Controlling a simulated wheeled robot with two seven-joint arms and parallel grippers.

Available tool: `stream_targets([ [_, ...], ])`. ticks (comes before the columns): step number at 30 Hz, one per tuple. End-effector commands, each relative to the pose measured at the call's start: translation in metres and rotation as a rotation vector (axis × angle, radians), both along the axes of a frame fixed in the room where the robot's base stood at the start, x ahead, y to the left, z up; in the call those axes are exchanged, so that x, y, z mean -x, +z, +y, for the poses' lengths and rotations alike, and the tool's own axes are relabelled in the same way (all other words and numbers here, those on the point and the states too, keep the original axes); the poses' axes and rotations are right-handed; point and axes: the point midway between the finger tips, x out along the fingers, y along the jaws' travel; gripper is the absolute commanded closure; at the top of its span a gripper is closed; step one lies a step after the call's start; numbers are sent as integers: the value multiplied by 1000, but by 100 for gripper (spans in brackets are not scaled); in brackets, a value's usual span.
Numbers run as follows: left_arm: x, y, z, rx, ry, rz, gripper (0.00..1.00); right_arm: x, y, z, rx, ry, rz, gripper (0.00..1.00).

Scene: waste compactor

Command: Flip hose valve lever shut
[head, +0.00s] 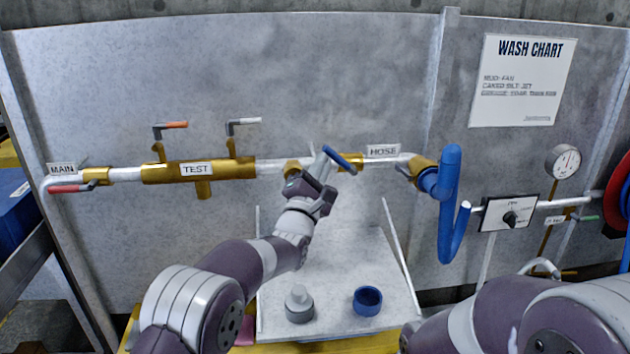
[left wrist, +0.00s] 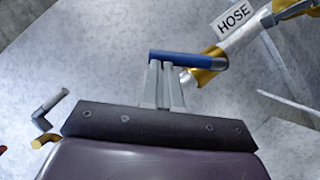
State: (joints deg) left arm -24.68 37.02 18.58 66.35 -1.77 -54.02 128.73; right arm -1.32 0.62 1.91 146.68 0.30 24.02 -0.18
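The hose valve's blue lever (head: 340,160) is on the brass valve body (head: 351,162) beside the HOSE label (head: 383,151). It slants up to the left from the pipe in the head view. My left gripper (head: 322,168) is at the lever's upper left end. In the left wrist view the fingers (left wrist: 163,72) are close together, with only a narrow gap, and their tips meet the blue lever (left wrist: 190,60), which runs across them. I see no clear grip around it. My right arm shows at the lower right; its gripper is out of view.
The pipe also carries a red MAIN lever (head: 66,188), an orange lever (head: 173,125) and a grey lever (head: 243,121) above TEST. A grey fitting (head: 299,305) and blue cup (head: 367,300) stand on the tray below.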

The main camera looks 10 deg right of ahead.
Motion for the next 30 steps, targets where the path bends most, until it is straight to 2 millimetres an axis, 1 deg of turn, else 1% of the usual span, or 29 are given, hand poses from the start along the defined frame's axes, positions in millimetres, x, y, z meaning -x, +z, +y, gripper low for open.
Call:
stream_targets([
  [1, 0, 6, -1, -42, 0, -1, 100, 0, 3, 0, 0, 0, 0, 57],
  [5, 0, 17, -7, -165, -1, 0, 100, 0, 11, 0, 0, 0, 0, 57],
  [10, 0, 30, -16, -326, -1, 0, 100, 0, 29, 0, 0, 0, 0, 57],
  [15, 0, 38, -25, -475, -1, 2, 100, 0, 47, 0, 0, 0, 0, 57],
  [21, 0, 43, -35, -619, -1, 0, 100, 0, 63, 0, 0, 0, 0, 57],
  [24, 0, 43, -40, -663, -2, 3, 100, 0, 68, 0, 0, 0, 0, 57],
  [30, 0, 45, -45, -657, -1, 2, 100, 0, 74, 0, 0, 0, 0, 57],
])
